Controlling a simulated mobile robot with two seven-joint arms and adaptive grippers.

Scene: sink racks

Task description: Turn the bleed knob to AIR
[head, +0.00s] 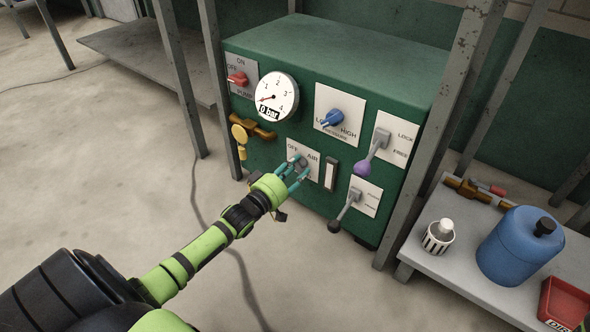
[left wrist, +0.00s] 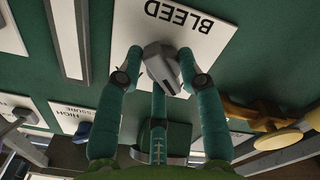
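The bleed knob (left wrist: 163,68) is a small grey knob on a white plate marked BLEED (left wrist: 205,30) in the left wrist view, which is turned upside down. In the head view the plate shows OFF and AIR labels (head: 312,157), and my fingers partly cover the knob. My left gripper (head: 297,170) is at the plate, with its teal fingers on either side of the knob. In the left wrist view the fingertips (left wrist: 161,58) stand apart around the knob; firm contact is not clear. Which label the knob points to is hard to tell. My right gripper is out of view.
The green panel also has a red pump switch (head: 237,79), a gauge (head: 276,97) at 0 bar, a blue pressure knob (head: 332,119), a purple-tipped lever (head: 363,167) and a black-tipped lever (head: 335,226). A brass valve (head: 262,130) sits left of the bleed plate. Rack posts flank the panel.

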